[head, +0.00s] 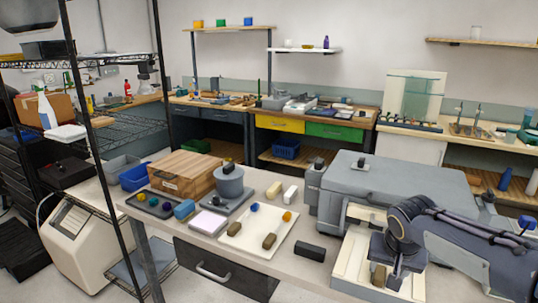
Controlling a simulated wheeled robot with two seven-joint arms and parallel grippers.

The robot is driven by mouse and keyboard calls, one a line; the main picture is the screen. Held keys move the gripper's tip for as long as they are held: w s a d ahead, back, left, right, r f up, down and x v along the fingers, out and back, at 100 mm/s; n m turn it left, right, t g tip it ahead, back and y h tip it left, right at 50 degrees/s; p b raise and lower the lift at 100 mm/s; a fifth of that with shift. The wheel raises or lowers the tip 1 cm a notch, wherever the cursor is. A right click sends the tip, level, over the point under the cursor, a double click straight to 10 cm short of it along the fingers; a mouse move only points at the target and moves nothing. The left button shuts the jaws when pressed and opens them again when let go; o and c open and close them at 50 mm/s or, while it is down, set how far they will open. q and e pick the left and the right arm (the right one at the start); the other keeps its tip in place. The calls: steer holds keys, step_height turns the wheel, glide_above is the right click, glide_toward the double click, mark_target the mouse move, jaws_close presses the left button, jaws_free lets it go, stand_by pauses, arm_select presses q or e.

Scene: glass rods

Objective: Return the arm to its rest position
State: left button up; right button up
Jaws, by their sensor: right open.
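My right arm (465,250) comes in from the right side of the head view. Its gripper (387,280) points down over a cream tray (348,262) at the right end of the near table, with its jaws open. A small brown block (377,276) shows by the fingers; I cannot tell whether it touches them. The arm and gripper hide part of the tray. My left gripper is not in view. I cannot make out any glass rods.
A large grey box-shaped machine (395,188) stands right behind my right arm. A white board (262,246) with small blocks, a black block (310,252), a grey pot (229,183) and a wooden box (175,175) share the table. A wire rack (90,130) stands at left.

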steer(key=s+a+n+y, duration=0.1)
steer(key=s+a+y, duration=0.1)
steer(key=s, duration=0.5)
steer(key=s+a+f+n+t+y, duration=0.1)
steer(key=s+a, duration=0.4)
steer(key=s, duration=0.3)
steer(key=s+a+f+n+y, duration=0.1)
steer(key=s+a+n+y, duration=0.1)
steer(key=s, duration=0.6)
steer(key=shift+a+f+t+y, duration=0.3)
steer(key=shift+a+t, duration=0.1)
steer(key=shift+a, duration=0.4)
